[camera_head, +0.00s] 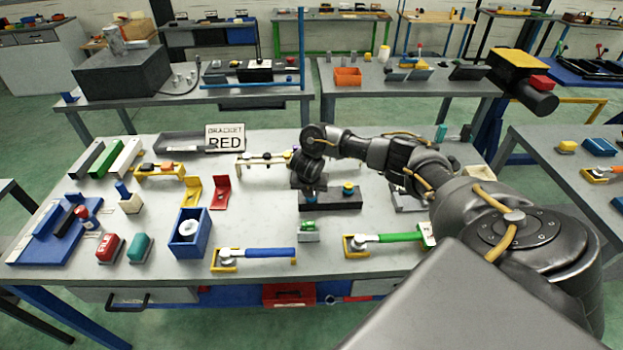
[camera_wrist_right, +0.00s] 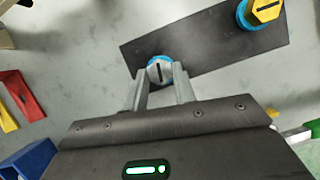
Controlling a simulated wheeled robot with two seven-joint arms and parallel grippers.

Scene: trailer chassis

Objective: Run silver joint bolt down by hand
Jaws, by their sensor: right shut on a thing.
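The silver joint bolt (camera_wrist_right: 160,66) has a dark slot across its head and a blue ring around it. It is at the near end of a dark block (camera_wrist_right: 205,47), which lies on the bench in the head view (camera_head: 345,203). My right gripper (camera_wrist_right: 161,78) is shut on the silver bolt, one finger on each side. In the head view my right gripper (camera_head: 312,188) is over the block's left end and mostly hides the bolt. A yellow slotted bolt (camera_wrist_right: 264,10) with a blue ring is at the block's other end. My left gripper is not in view.
A blue-handled wrench (camera_head: 265,253) and a green-handled wrench (camera_head: 395,238) lie at the bench front. A small green-topped part (camera_head: 308,232) sits just before the block. A red bracket (camera_head: 221,192) and a blue box (camera_head: 188,236) stand left. A beam-like fixture (camera_head: 262,161) is behind.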

